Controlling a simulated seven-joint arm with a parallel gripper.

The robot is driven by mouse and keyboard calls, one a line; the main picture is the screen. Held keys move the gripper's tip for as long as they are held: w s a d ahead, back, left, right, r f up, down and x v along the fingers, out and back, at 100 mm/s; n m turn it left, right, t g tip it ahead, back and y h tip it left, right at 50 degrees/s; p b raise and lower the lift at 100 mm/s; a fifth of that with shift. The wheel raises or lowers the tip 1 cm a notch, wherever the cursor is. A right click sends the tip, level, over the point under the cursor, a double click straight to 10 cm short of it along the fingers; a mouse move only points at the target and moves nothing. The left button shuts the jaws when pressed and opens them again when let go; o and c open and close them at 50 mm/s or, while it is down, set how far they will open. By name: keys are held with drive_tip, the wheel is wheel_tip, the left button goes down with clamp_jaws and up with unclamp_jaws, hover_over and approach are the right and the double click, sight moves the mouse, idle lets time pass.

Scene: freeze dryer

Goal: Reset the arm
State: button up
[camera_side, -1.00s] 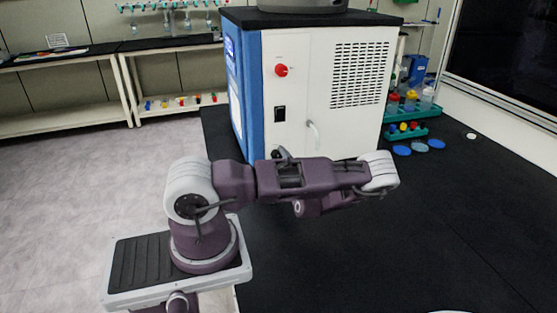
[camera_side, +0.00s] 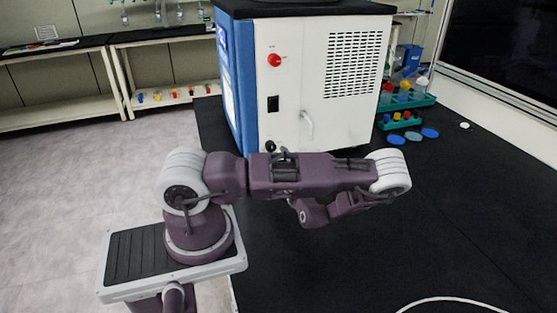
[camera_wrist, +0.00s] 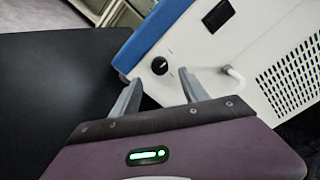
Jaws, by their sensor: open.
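My arm reaches across the side view, in front of the freeze dryer (camera_side: 325,120), a white cabinet with a blue side panel. I cannot make out the fingers in the side view. In the wrist view my gripper (camera_wrist: 160,84) has its two grey fingers apart, with nothing between them. The freeze dryer also shows in the wrist view (camera_wrist: 250,50), beyond the fingertips and tilted. Its black round knob (camera_wrist: 160,65) appears just past the gap between the fingers. Its light handle (camera_wrist: 236,78) is right of the right finger.
The black bench top (camera_side: 400,240) is mostly clear at right and front. A teal rack (camera_side: 407,103) with bottles and several blue discs (camera_side: 397,139) are right of the dryer. A white curved edge (camera_side: 450,299) shows at the bottom. Shelves (camera_side: 60,85) stand at left.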

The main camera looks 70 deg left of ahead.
drive_tip(key=s+d+r+n+t+h, duration=0.2)
drive_tip(key=d+r+h, duration=0.4)
drive_tip(key=d, duration=0.5)
drive_tip(key=s+d+r+n+t+h, duration=0.1)
drive_tip(key=s+d+r+h, duration=0.4)
drive_tip(key=d+r, duration=0.6)
drive_tip(key=s+d+r+n+t+h, duration=0.2)
drive_tip(key=d+r+h, duration=0.5)
drive_tip(key=d, duration=0.4)
drive_tip(key=shift+s+d+r+n+t, duration=0.3)
drive_tip(key=shift+s+r+n, duration=0.45)
drive_tip(key=shift+s, duration=0.25)
drive_tip(key=shift+a+f, duration=0.1)
drive_tip(key=shift+a, duration=0.05)
